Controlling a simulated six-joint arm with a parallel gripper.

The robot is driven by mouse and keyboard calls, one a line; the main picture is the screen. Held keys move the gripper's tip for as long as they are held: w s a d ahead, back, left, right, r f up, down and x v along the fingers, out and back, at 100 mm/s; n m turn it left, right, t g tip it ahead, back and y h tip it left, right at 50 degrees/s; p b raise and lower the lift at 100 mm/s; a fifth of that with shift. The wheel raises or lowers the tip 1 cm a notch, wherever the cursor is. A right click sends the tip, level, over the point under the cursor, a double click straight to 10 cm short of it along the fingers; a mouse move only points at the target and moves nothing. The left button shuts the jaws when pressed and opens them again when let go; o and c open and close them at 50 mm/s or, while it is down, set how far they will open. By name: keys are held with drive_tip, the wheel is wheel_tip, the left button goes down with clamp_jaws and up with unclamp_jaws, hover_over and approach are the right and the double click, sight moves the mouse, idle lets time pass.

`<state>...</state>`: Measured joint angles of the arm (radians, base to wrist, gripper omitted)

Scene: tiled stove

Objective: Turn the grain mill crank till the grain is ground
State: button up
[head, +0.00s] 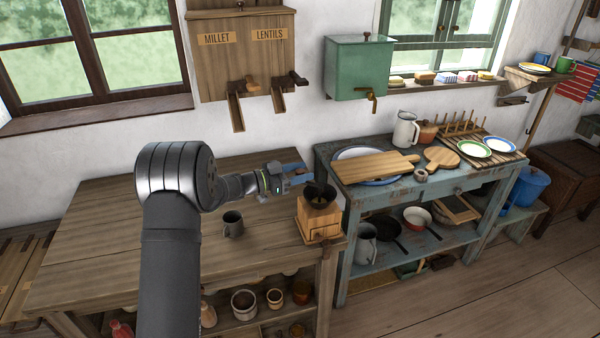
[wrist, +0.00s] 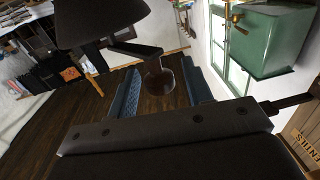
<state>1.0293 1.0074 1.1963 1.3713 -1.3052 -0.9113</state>
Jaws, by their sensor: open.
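The grain mill (head: 314,222) is a light wooden box with a dark bowl-shaped hopper on top. It stands at the right end of the brown wooden table. My gripper (head: 301,174) has blue fingers and reaches in from the left, just above and left of the hopper. In the wrist view my gripper (wrist: 159,88) has its two blue fingers spread apart. A dark brown rounded shape shows between them; I cannot tell whether it is the crank's knob or how far off it is. The crank is not clear in the head view, and any grain inside the hopper is not visible.
A dark grey mug (head: 232,223) stands on the brown table (head: 110,225), left of the mill. The wooden millet and lentils dispenser (head: 240,60) hangs above. A blue worktable (head: 345,210) with boards and crockery stands close on the right.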

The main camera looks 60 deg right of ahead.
clamp_jaws()
drive_tip(key=shift+s+d+m+g+y, duration=0.15)
drive_tip(key=shift+d+m+g+y, duration=0.5)
drive_tip(key=shift+m+g+y, duration=0.65)
drive_tip(key=shift+s+d+m+g+y, duration=0.1)
drive_tip(key=shift+d+m+g+y, duration=0.75)
drive_tip(key=shift+y, duration=0.9)
drive_tip(key=shift+s+d+m+g+y, duration=0.15)
drive_tip(key=shift+d+m+g+y, duration=0.45)
drive_tip(key=shift+m+y, duration=0.85)
drive_tip(key=shift+s+m+g+y, duration=0.15)
drive_tip(key=shift+m+g+y, duration=0.15)
drive_tip(key=shift+y, duration=0.4)
unclamp_jaws()
